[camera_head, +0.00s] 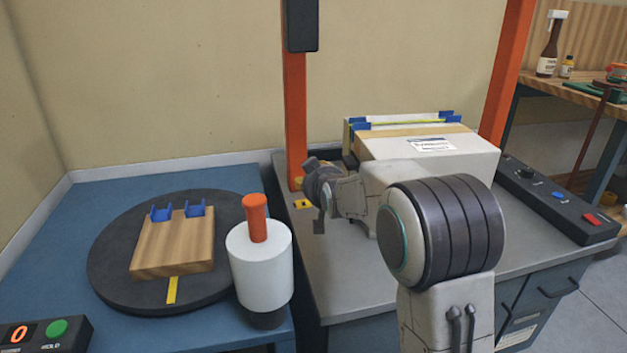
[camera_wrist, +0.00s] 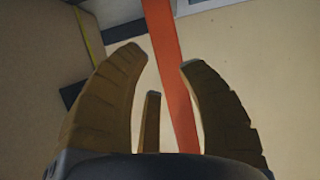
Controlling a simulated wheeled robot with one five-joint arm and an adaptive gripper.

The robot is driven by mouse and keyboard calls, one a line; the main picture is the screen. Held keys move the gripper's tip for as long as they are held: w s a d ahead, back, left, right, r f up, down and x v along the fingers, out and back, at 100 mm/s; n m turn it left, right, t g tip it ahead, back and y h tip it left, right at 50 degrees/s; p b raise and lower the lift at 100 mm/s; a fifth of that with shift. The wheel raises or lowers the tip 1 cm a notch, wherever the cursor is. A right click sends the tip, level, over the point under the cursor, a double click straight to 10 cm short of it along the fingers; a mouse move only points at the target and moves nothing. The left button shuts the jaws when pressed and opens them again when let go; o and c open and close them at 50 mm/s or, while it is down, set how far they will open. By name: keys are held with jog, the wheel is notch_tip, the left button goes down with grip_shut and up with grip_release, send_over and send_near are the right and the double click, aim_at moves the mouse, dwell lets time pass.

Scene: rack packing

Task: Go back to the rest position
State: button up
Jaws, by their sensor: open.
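My gripper (camera_head: 318,205) is above the grey workbench, left of the white box, in the head view. In the wrist view its fingers (camera_wrist: 160,75) are spread apart with nothing between them. Behind the fingers an orange post (camera_wrist: 168,60) and a beige wall show. My arm covers part of the box and the bench in the head view. The white box (camera_head: 472,149) has a label on top and stands at the back of the grey bench (camera_head: 345,280).
A blue table (camera_head: 60,225) at left carries a dark turntable (camera_head: 115,265) with a wooden block (camera_head: 165,245). A white cylinder with an orange top (camera_head: 260,265) stands beside it. Orange posts (camera_head: 295,120) rise behind the bench. A control box (camera_head: 550,200) lies on its right side.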

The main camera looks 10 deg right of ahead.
jog(key=shift+r, duration=0.1)
jog(key=s+r+g+p, duration=0.3)
jog(key=s+r+p, duration=0.6)
jog(key=s, duration=0.5)
jog(key=s+r+g+p, duration=0.3)
jog(key=s+r+p, duration=0.6)
jog(key=s+p, duration=0.5)
jog(key=s+r+g+p, duration=0.4)
jog(key=s+r+p, duration=0.5)
jog(key=s+p, duration=0.3)
jog(key=shift+s+r, duration=0.3)
jog(key=shift+s, duration=1.15)
jog(key=shift+a, duration=0.1)
